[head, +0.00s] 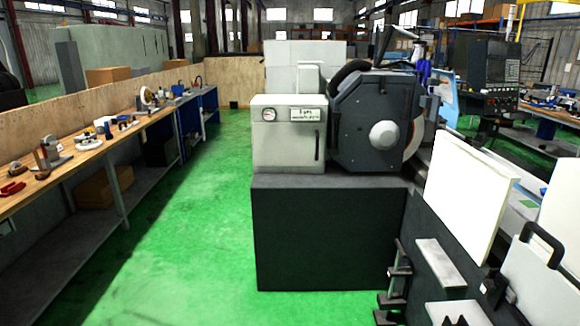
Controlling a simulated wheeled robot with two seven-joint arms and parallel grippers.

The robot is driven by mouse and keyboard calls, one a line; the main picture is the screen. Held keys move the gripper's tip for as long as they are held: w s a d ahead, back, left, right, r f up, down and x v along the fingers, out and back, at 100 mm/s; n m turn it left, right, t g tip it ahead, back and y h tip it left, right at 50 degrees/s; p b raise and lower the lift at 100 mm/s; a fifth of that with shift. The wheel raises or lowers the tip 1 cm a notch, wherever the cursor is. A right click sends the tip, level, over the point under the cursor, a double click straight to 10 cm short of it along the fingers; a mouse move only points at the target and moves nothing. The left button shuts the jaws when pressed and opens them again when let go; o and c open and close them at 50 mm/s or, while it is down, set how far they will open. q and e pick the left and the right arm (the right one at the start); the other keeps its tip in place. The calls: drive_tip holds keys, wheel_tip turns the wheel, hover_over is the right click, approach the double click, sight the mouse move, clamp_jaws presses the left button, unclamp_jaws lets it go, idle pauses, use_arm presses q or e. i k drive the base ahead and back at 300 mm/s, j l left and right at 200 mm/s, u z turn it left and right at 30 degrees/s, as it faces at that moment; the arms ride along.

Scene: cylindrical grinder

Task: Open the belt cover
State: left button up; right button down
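The cylindrical grinder stands in the middle and right of the head view. A white box-shaped housing (275,143) sits on its dark base, with a round gauge, a label and a black vertical handle (317,145) on its front. Beside it on the right is a dark grey rounded cover (365,120) with a pale round hub, and part of a grinding wheel (414,138) shows at its right edge. Both look closed. I cannot tell for certain which one is the belt cover. Neither of my grippers is in view.
A dark base block (320,235) stands under the housing. White panels (468,195), one with a black handle (543,243), are at the right. A long workbench (100,148) with tools runs along the left. The green floor (200,235) between bench and grinder is clear.

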sight(277, 144)
drive_tip(key=i, duration=1.55)
